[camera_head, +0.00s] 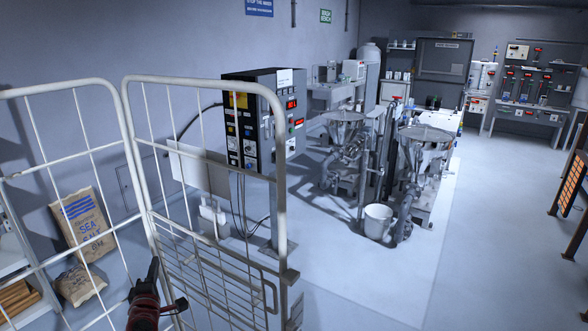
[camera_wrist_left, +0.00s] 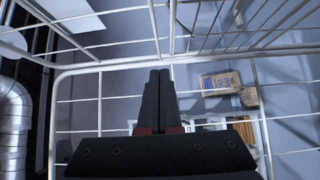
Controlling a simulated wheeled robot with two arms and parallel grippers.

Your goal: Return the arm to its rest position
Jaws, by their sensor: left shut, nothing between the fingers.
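My left gripper (camera_head: 154,270) shows at the bottom left of the head view, dark with red parts, close to the white wire cage trolley (camera_head: 205,82). In the left wrist view its two dark fingers (camera_wrist_left: 159,75) are pressed together with nothing between them. White cage bars (camera_wrist_left: 110,67) pass close around the fingers in that view; I cannot tell whether they touch. My right gripper is in neither view.
A sea salt sack (camera_head: 84,222) leans by the left wall, with another sack (camera_head: 80,284) below it. A control cabinet (camera_head: 262,120) stands behind the trolley. A white bucket (camera_head: 377,221) stands by the metal hoppers (camera_head: 424,150).

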